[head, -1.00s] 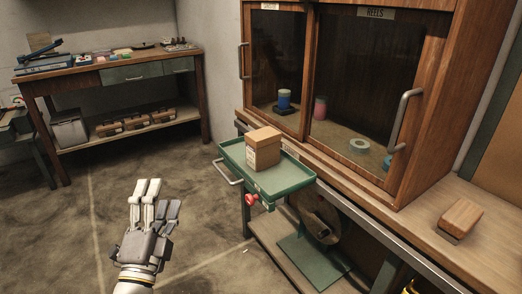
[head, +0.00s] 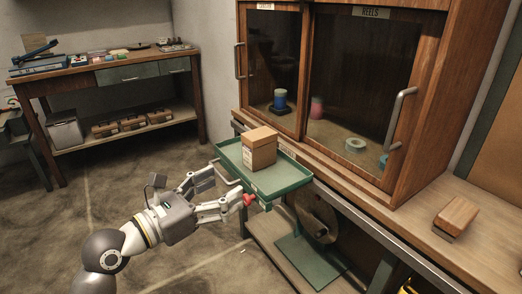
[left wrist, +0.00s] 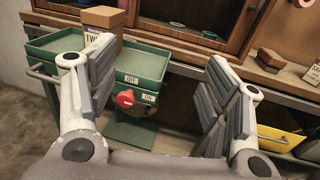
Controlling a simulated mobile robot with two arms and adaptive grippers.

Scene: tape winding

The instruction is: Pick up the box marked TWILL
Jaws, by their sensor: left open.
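The cardboard box (head: 259,152) stands upright on the green tray (head: 293,183) of a cart against the bench. In the left wrist view the box (left wrist: 103,17) is at the upper left, with a white label partly hidden by a finger; only its first letters, like "TW", show. My left gripper (head: 224,190) is open and empty, at the near left side of the tray, short of the box and lower than it. In the left wrist view its spread fingers (left wrist: 160,75) frame the tray's end and a red knob. My right gripper is not in view.
The red knob (head: 249,199) with ON and OFF labels sits on the cart's front, close to my left fingers. A metal handle (head: 226,171) sticks out from the tray. A glass-fronted cabinet (head: 360,90) rises behind. A wooden block (head: 457,215) lies on the bench at right.

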